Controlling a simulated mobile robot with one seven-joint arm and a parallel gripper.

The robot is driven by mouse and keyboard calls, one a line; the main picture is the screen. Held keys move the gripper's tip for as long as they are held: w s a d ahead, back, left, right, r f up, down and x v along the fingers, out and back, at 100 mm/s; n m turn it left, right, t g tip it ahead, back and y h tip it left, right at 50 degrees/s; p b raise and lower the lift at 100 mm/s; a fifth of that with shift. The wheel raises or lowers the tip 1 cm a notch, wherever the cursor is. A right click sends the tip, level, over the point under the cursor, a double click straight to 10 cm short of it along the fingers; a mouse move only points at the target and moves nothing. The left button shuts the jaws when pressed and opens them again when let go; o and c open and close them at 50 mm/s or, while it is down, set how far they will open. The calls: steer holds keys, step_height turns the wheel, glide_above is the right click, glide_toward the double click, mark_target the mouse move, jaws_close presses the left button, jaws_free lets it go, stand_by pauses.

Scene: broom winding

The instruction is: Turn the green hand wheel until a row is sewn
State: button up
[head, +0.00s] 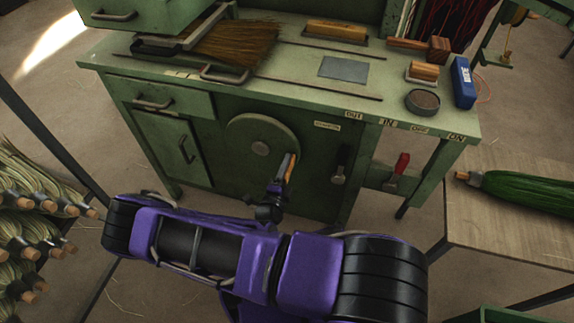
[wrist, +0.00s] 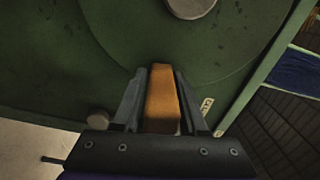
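The green hand wheel (head: 250,148) is a round disc on the front of the green machine, with a pale hub (head: 260,148). In the wrist view the wheel (wrist: 215,50) fills the upper middle. Its orange-brown wooden handle (head: 291,167) sticks out at the wheel's lower right. In the wrist view the handle (wrist: 162,100) lies between both fingers, which press close along its two sides. My gripper (head: 277,190) is shut on the handle. A brown broom head (head: 238,43) lies flat in the metal clamp at the bench's left; its stitching is too small to tell.
The machine top holds a wooden brush (head: 336,30), a mallet (head: 425,46), a round tin (head: 422,101) and a blue box (head: 463,82). A red-handled lever (head: 402,163) is at the right. A side table (head: 510,215) bears a green bundle. Broom stock fills a left rack (head: 35,215).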

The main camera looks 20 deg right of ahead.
steer(key=shift+o, duration=1.4)
steer(key=v, duration=1.7)
steer(key=shift+a, duration=0.2)
steer(key=shift+s, duration=0.1)
